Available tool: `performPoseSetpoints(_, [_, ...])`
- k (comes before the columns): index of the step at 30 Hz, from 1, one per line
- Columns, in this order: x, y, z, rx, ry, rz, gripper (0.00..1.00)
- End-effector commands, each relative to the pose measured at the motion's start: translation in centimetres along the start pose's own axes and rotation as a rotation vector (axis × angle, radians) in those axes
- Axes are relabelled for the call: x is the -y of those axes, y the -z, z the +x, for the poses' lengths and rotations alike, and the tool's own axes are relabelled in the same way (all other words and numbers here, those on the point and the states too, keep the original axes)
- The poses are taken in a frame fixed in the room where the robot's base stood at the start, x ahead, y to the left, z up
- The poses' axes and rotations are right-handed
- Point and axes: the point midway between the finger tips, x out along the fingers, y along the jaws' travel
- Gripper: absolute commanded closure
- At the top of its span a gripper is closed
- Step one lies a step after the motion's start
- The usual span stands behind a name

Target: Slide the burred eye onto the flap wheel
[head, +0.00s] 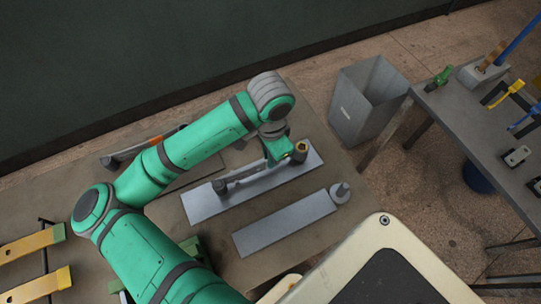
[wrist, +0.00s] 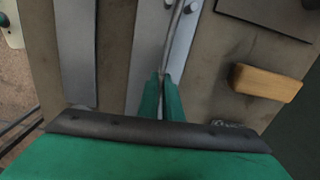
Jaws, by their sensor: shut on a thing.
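My gripper (head: 280,152) shows green fingers over the right part of a long light-grey plate (head: 200,208). It is shut on a thin grey bar, seen between the fingertips (wrist: 162,88) in the wrist view. The bar (wrist: 174,45) runs along the plate, and its far end shows a thicker dark-grey piece (head: 220,187) in the head view. A brown-gold round piece (head: 301,147), perhaps the flap wheel, stands just right of my fingers. I cannot tell whether it touches the bar. The burred eye cannot be made out.
A second grey plate (head: 280,225) lies in front, with a grey round piece and peg (head: 341,192) at its right end. A grey bin (head: 365,105) and a tool-covered table (head: 465,125) stand to the right.

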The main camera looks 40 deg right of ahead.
Motion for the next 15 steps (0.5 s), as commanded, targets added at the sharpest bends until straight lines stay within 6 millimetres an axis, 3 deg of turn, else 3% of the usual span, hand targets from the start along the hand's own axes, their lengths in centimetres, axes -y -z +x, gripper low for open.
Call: performPoseSetpoints(15, [0.04,0.02,0.87,-0.001,0.001,-0.001,1.0])
